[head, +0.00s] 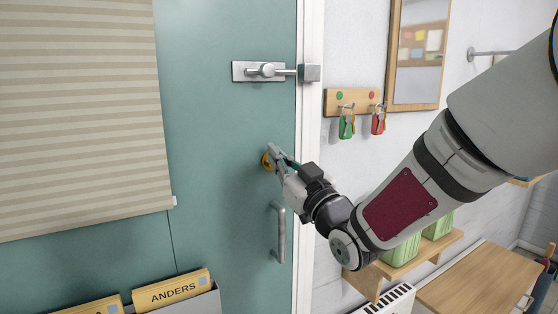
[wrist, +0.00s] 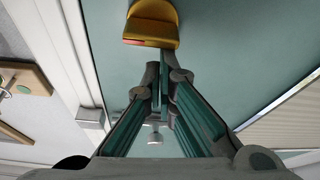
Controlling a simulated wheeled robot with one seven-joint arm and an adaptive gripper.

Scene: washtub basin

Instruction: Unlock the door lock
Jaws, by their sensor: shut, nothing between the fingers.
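A brass-yellow lock knob (head: 266,162) sits on the teal door (head: 222,130), near its right edge and above the pull handle. In the wrist view the yellow knob (wrist: 152,22) is at the top, just beyond the fingertips, with a small red patch on its near edge. My gripper (head: 274,151) is shut and empty, its fingertips right beside the knob; I cannot tell if they touch it. The gripper also shows in the wrist view (wrist: 160,75). A steel slide bolt (head: 266,70) is higher on the door, its bar reaching a block (head: 309,73) on the frame.
A vertical pull handle (head: 279,232) stands out below my gripper. The white door frame (head: 310,115) is to the right, with a key rack (head: 352,101) on the wall. A striped blind (head: 80,110) covers the left. A file box (head: 205,303) is at the bottom left.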

